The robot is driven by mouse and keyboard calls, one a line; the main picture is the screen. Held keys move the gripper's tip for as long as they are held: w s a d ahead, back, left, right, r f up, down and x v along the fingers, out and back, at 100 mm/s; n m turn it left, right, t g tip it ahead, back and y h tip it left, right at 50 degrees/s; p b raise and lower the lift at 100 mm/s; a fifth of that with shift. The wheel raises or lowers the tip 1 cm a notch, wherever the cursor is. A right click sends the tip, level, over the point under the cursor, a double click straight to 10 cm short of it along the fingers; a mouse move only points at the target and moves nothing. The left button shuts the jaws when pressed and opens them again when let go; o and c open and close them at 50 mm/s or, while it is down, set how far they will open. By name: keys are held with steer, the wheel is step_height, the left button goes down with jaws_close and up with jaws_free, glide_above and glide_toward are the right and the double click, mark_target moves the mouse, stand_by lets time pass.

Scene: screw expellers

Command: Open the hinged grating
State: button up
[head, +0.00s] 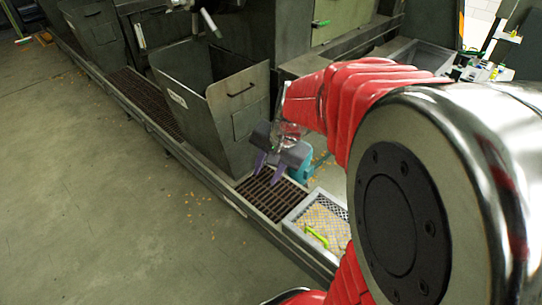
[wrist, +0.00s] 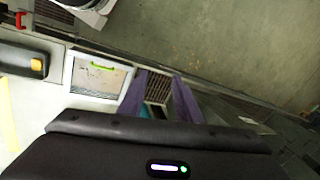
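A framed mesh panel (head: 322,216) with a bright green handle (head: 316,236) lies flat in the floor channel; I take it as the hinged grating, and it looks closed. Yellowish grains lie scattered over it. In the wrist view the panel (wrist: 98,82) shows at the left, with its green handle (wrist: 96,64) near its upper edge. My gripper (head: 268,170) has two purple fingers, spread apart with nothing between them. It hangs over the brown slatted grating beside the mesh panel, away from the green handle. In the wrist view my gripper (wrist: 162,98) points toward the slats.
The brown slatted grating (head: 272,197) continues the floor channel. A dark metal bin (head: 215,110) stands just left of my gripper. A teal object (head: 301,170) is behind the gripper. Open concrete floor (head: 90,190) lies to the left.

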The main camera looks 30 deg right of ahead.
steer(key=w+d+f+m+y, duration=0.1)
steer(key=w+d+f+m, duration=0.1)
steer(key=d+f+m, duration=1.2)
steer(key=s+d+f+m, duration=0.2)
steer(key=s+d+f, duration=0.1)
steer(key=f, duration=0.4)
steer(key=s+d+f+m, duration=0.3)
steer(key=d+f, duration=0.3)
steer(key=f, duration=0.2)
steer(key=s+d+f+m+y, duration=0.1)
steer(key=s+d+f+m, duration=0.1)
steer(key=d+f, duration=0.2)
step_height(320, 180, down, 4)
steer(key=shift+s+d+r+m, duration=0.25)
steer(key=shift+s+m, duration=0.05)
steer(key=shift+s, duration=0.1)
glide_above(321, 233)
steer(key=s+a, duration=0.2)
steer(key=a, duration=0.1)
step_height(321, 233, down, 12)
steer(key=shift+s+a+f, duration=0.1)
steer(key=shift+s+f, duration=0.05)
steer(key=shift+f, duration=0.05)
steer(key=shift+c, duration=0.4)
